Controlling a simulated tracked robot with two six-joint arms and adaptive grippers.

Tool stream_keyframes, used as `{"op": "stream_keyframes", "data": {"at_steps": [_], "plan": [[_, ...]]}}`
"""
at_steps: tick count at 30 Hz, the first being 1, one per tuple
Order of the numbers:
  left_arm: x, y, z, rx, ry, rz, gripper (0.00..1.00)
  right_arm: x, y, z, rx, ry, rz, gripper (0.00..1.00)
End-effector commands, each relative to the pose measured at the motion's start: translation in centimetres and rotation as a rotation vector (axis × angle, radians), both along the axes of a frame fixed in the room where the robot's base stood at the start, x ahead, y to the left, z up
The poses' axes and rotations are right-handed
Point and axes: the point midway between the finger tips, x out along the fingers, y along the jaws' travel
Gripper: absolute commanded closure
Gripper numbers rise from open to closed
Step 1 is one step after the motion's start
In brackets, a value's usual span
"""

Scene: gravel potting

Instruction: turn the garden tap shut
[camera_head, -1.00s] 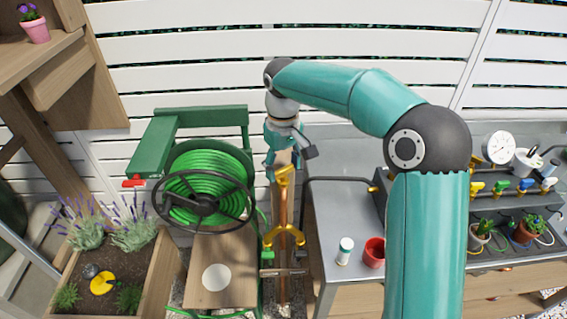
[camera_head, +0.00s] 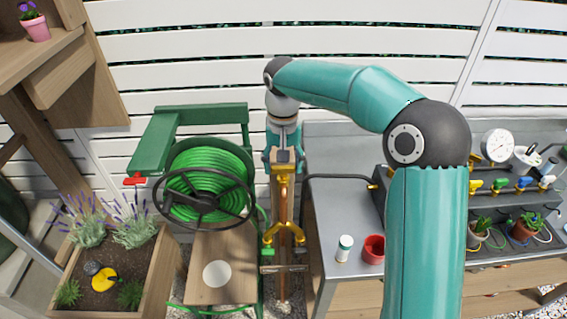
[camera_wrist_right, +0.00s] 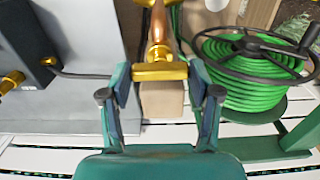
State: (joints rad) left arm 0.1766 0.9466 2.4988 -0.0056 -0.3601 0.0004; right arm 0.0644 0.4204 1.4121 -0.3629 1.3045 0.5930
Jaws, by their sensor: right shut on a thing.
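The garden tap is brass, with a crosswise bar handle (camera_head: 284,168) on top of an upright copper pipe (camera_head: 284,205) against a wooden post. Lower down the pipe is a brass fork (camera_head: 283,236) with a green end and a grey end. My right gripper (camera_head: 284,155) is at the top of the pipe and shut on the tap handle. In the right wrist view the handle (camera_wrist_right: 159,71) lies crosswise between the two fingers of my right gripper (camera_wrist_right: 160,80). The inside of the tap is hidden. My left gripper is not in view.
A green hose reel (camera_head: 205,190) with a black wheel stands close left of the post. A grey bench (camera_head: 335,205) stands right, with a white bottle (camera_head: 344,247) and a red cup (camera_head: 373,249). A planter box (camera_head: 155,270) is at the lower left.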

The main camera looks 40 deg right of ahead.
Motion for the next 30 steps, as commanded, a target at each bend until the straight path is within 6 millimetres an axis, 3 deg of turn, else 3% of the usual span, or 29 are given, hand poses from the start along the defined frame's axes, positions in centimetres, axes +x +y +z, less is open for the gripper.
{"op": "stream_keyframes", "data": {"at_steps": [10,11,15,25,30], "plan": [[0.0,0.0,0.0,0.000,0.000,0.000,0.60,0.2,-0.1,0.2,-0.001,-0.009,-0.007,0.72],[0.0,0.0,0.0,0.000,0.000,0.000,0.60,0.1,-0.1,0.2,-0.001,-0.009,-0.007,0.33],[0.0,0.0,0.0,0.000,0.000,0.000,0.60,0.1,-0.1,0.1,0.000,-0.006,-0.006,0.12],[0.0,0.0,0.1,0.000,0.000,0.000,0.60,0.0,0.0,0.1,0.001,-0.003,-0.004,0.12],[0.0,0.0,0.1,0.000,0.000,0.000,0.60,0.1,0.0,1.3,0.000,-0.006,-0.003,0.12]]}}
